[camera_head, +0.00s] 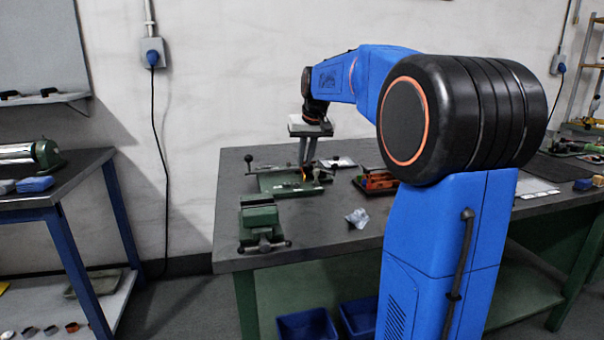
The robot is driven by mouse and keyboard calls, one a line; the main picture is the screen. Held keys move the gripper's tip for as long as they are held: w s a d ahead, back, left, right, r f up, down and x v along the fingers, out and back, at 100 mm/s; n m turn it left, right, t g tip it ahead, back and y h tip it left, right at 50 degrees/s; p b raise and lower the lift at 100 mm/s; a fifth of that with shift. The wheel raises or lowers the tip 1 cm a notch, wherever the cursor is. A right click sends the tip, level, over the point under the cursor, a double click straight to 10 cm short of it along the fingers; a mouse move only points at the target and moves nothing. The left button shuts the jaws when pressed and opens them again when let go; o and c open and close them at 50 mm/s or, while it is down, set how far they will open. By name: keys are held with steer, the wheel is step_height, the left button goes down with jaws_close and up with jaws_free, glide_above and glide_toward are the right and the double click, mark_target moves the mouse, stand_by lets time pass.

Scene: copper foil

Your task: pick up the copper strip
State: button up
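My gripper (307,163) points straight down over the far left part of the grey workbench (232,228). Its two grey fingers look close together, and I cannot tell whether they are open or shut. Just below the fingertips is a small orange-copper spot (305,174), perhaps the copper strip, at a green tool with a flat base (276,184). The spot is too small to tell its shape or whether the fingers touch it.
A green vise (259,222) stands at the bench's front left corner. A crumpled clear piece (357,218) lies right of it. An orange-red item in a dark tray (377,181) is right of my gripper. Blue bins (307,325) sit below the bench. My arm hides the bench's middle.

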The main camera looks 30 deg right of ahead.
mark_target(304, 167)
steer(key=x, duration=0.4)
steer(key=shift+s, duration=0.1)
jaws_close()
stand_by(1.4)
step_height(304, 167, up, 10)
stand_by(0.5)
